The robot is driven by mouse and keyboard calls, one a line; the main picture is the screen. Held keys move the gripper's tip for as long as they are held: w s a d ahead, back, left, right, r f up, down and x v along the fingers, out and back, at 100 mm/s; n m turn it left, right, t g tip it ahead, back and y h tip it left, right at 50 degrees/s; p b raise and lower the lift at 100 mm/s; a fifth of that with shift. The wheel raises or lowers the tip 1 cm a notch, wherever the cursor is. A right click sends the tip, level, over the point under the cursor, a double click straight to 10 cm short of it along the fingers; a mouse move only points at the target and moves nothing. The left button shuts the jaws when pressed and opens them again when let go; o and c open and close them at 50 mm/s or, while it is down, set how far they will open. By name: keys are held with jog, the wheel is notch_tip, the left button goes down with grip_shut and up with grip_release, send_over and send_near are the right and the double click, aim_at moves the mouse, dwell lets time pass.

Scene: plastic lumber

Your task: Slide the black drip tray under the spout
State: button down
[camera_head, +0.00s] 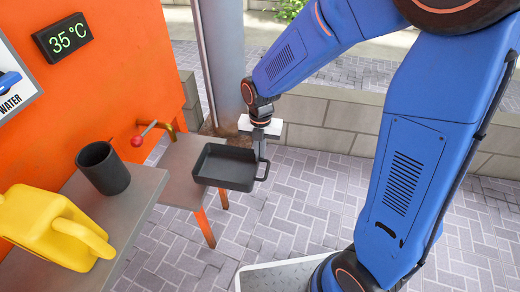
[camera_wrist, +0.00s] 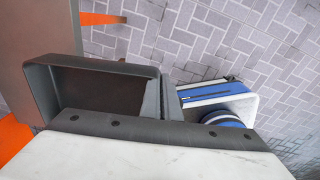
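The black drip tray (camera_head: 226,170) is a shallow square pan in the head view. It is level at the right end of the low grey bench (camera_head: 178,188) and juts past its edge; I cannot tell whether it rests on the bench or hangs just above. My gripper (camera_head: 261,150) comes down at its right side. In the wrist view, the tray (camera_wrist: 105,88) has one fingertip inside its right wall and one outside, so my gripper (camera_wrist: 162,98) appears shut on that wall. The brass spout (camera_head: 170,130) with a red-knobbed lever (camera_head: 143,136) sticks out of the orange panel, left of and behind the tray.
A dark cup (camera_head: 103,168) and a yellow jug (camera_head: 52,226) stand on a higher grey counter (camera_head: 120,215) at left. A grey post (camera_head: 222,60) and a low block wall (camera_head: 330,122) stand behind. Open paving (camera_head: 300,200) lies right of the bench.

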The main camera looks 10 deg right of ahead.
aim_at(214, 155)
jog(key=shift+f, duration=0.7)
jog(key=shift+w+a+f, duration=0.1)
jog(key=shift+a, duration=0.15)
jog(key=shift+w+a+f, duration=0.1)
jog(key=shift+w+a, duration=0.8)
jog(key=shift+a, duration=1.65)
jog(key=shift+w+a+r, duration=0.1)
jog(key=shift+w+a, duration=0.85)
jog(key=shift+a, duration=1.6)
jog(key=shift+w+a+f, duration=0.1)
jog(key=shift+w+a, duration=0.8)
jog(key=shift+a, duration=1.75)
jog(key=shift+f, duration=0.2)
jog(key=c, duration=1.5)
grip_release()
jog(key=shift+c, duration=0.2)
